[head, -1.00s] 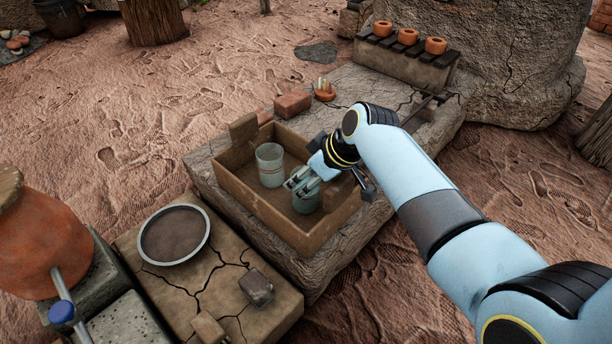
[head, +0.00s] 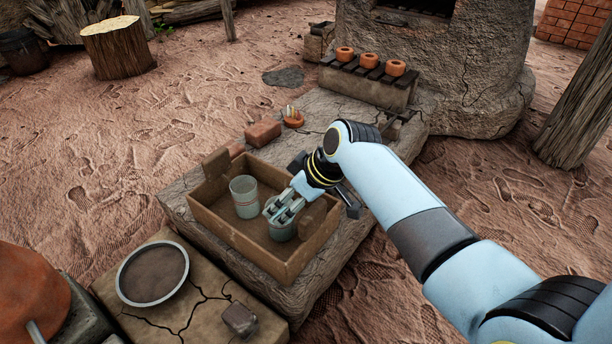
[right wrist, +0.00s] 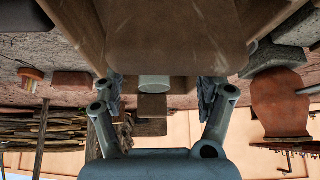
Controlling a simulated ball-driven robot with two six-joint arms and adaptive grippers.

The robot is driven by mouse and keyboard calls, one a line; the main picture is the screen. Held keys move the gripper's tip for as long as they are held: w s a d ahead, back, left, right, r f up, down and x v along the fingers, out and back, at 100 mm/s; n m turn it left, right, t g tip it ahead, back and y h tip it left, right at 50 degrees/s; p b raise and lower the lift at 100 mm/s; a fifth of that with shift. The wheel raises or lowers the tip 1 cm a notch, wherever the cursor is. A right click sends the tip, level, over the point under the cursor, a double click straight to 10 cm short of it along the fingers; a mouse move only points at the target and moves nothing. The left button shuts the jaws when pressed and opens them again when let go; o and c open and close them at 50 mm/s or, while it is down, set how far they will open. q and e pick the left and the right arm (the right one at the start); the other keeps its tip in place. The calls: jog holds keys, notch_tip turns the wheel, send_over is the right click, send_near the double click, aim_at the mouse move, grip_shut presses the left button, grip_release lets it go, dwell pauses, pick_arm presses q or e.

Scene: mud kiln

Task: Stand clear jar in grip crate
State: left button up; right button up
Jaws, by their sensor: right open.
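The wooden grip crate (head: 233,246) stands on the stone slab, with an upright raised board at two of its ends. A second greenish see-through jar (head: 283,231) stands in the crate at the right, partly hidden by my fingers. My right gripper (head: 284,207) is open at the top of this second jar; I cannot tell whether it touches. In the right wrist view its fingers (right wrist: 162,100) are spread apart. My left gripper is out of view.
A brick (head: 263,133) and a small orange dish (head: 292,118) lie behind the crate. A round pan (head: 152,273) and a dark block (head: 240,319) rest on the cracked slab in front. Orange pots (head: 369,60) stand on a rack at the back.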

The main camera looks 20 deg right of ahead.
jog(key=shift+p+v, duration=2.05)
jog(key=shift+v, duration=1.9)
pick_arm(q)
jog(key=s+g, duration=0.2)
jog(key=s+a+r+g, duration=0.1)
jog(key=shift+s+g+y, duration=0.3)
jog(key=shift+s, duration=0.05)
pick_arm(e)
jog(key=s+d+m+g+h, duration=0.1)
jog(key=s+d, duration=0.4)
jog(key=s, duration=1)
jog(key=s+d+r+m+g+h, duration=0.1)
jog(key=s+d+m+h, duration=0.2)
jog(key=s, duration=1.2)
jog(key=d+m, duration=0.2)
jog(key=m, duration=0.1)
jog(key=shift+s+d+g+h, duration=0.15)
jog(key=shift+g+h, duration=0.15)
jog(key=shift+h, duration=0.1)
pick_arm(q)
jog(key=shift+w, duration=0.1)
